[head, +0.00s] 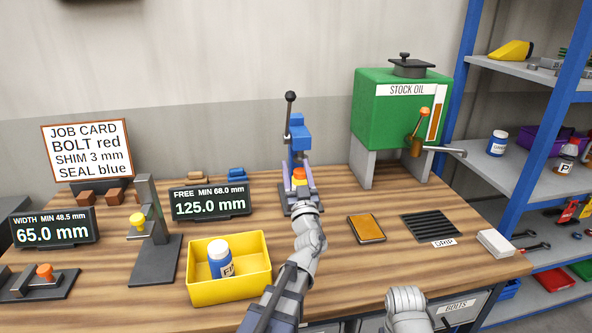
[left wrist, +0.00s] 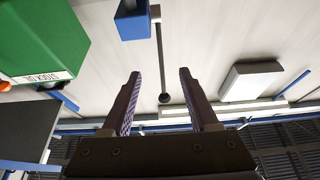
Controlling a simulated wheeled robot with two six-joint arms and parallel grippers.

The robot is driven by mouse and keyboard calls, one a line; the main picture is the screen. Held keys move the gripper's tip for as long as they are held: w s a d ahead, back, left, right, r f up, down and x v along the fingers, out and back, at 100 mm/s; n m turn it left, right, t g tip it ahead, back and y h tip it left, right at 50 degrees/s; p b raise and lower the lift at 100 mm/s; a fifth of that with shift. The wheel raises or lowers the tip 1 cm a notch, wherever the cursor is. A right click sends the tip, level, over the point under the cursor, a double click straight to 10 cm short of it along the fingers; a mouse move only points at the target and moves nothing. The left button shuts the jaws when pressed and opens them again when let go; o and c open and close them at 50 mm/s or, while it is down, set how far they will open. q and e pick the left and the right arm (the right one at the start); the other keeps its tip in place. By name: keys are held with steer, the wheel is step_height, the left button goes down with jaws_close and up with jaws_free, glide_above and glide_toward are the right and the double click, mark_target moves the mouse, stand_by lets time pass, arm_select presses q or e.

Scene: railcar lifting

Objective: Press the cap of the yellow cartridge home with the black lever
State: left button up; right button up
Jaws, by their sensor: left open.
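The blue press (head: 297,135) stands at the back middle of the bench. Its black lever (head: 290,97) points up, with a ball at its top. The yellow cartridge (head: 299,183) with an orange-red cap (head: 299,173) is seen low at the press, under its blue head. My left gripper (head: 297,163) is open in front of the press, its fingers to either side of the cartridge in this view; I cannot tell its distance. In the left wrist view the open gripper (left wrist: 157,73) is empty, and the lever's ball (left wrist: 165,98) shows beyond, between the fingers. My right gripper is hidden.
A yellow bin (head: 230,291) with a blue-and-white bottle stands at the front left. A gauge display (head: 209,202) is left of the press. The green oil tank (head: 395,105) stands right of it. A brown pad (head: 366,229) and a drip grate (head: 432,226) lie right.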

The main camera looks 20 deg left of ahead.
arm_select(q)
steer(key=b+v, duration=0.3)
steer(key=v, duration=0.5)
steer(key=shift+r, duration=0.1)
stand_by(0.3)
